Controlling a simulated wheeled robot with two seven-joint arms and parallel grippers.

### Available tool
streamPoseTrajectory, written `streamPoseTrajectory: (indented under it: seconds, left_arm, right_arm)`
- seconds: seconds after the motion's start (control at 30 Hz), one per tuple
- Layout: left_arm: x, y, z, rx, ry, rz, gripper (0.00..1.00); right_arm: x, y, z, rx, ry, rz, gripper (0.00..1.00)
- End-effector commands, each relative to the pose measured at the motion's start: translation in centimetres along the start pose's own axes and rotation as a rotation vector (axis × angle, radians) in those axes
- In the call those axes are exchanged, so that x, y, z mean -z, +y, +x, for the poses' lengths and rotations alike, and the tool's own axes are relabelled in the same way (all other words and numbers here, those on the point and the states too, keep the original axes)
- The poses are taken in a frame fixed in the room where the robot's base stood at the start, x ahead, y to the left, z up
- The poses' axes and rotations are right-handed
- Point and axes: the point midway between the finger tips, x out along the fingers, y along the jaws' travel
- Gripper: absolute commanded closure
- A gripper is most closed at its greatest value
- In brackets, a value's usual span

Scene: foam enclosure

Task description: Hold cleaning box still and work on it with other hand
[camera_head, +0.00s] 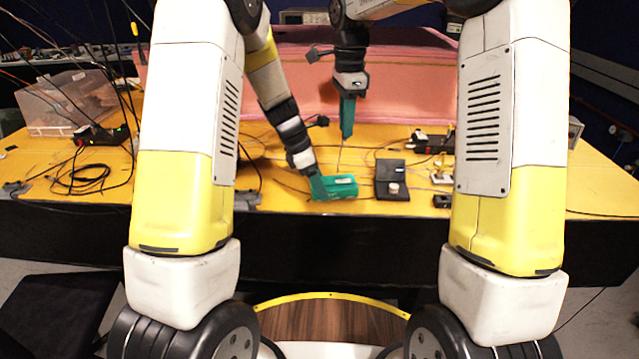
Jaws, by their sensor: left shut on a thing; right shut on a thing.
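The cleaning box (341,185) is a small green box lying on the yellow table near its front edge. My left gripper (318,186), with green fingers, reaches down from the left and is shut on the left end of the box. My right gripper (347,128) hangs above and behind the box, pointing down, with its green fingers together. It is shut on a thin rod-like tool (340,157), whose lower end comes down just behind the box. I cannot tell whether the tool's tip touches the box.
A black case with a small pale round item (392,187) lies right of the box. Black devices with cables (428,142) sit further right. A clear plastic bin (68,103) and loose cables (85,178) are on the left. A pink foam wall (420,80) closes the back.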

Motion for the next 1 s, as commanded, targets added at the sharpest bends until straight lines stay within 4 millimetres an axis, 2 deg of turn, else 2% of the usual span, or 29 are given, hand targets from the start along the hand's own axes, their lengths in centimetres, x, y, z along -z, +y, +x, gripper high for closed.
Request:
streamPoseTrajectory:
  seconds: [0.27, 0.5, 0.6, 1.0]
  left_arm:
    - [0.0, 0.0, 0.0, -0.001, 0.0, 0.0, 0.82]
    - [0.0, 0.0, 0.0, -0.001, -0.001, 0.0, 0.82]
    - [0.0, 0.0, 0.0, -0.001, -0.001, 0.0, 0.82]
    - [0.0, 0.0, 0.0, -0.001, -0.001, 0.0, 0.82]
  right_arm:
    - [0.0, 0.0, 0.1, -0.001, 0.0, 0.0, 1.0]
    - [-0.4, 0.0, 4.6, -0.002, 0.0, -0.002, 1.0]
    - [-0.5, 0.0, 5.8, 0.001, 0.0, -0.001, 1.0]
    - [-0.5, 0.0, 6.0, 0.002, 0.0, -0.001, 1.0]
